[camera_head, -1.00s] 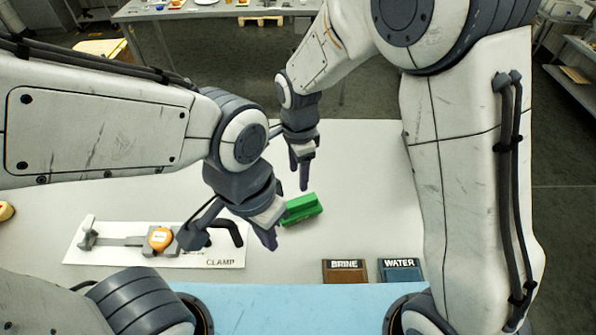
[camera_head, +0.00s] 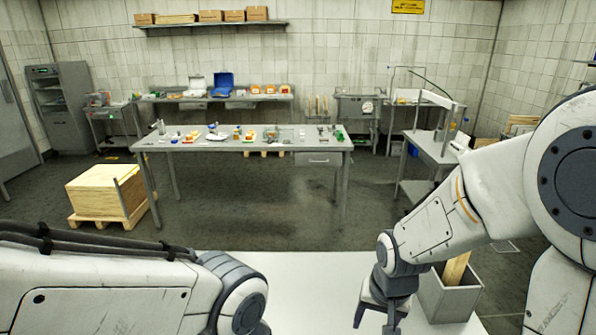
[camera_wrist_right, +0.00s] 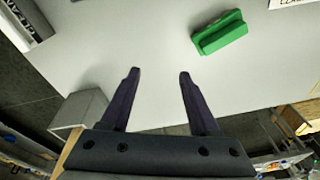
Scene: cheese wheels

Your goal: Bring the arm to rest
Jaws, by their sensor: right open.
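My right gripper (camera_head: 376,322) hangs fingers down over the white table (camera_head: 310,270) at the bottom of the head view. In the right wrist view it (camera_wrist_right: 159,75) is open, with nothing between its two dark fingers. A green block (camera_wrist_right: 219,32) lies on the table beyond the fingertips, apart from them. My left arm crosses the lower left of the head view. Its gripper is below the frame.
A grey open box (camera_head: 450,297) with a wooden piece in it stands on the table just right of my right gripper. A long bench (camera_head: 250,143) with small items stands across the floor. A wooden crate (camera_head: 105,195) is at left.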

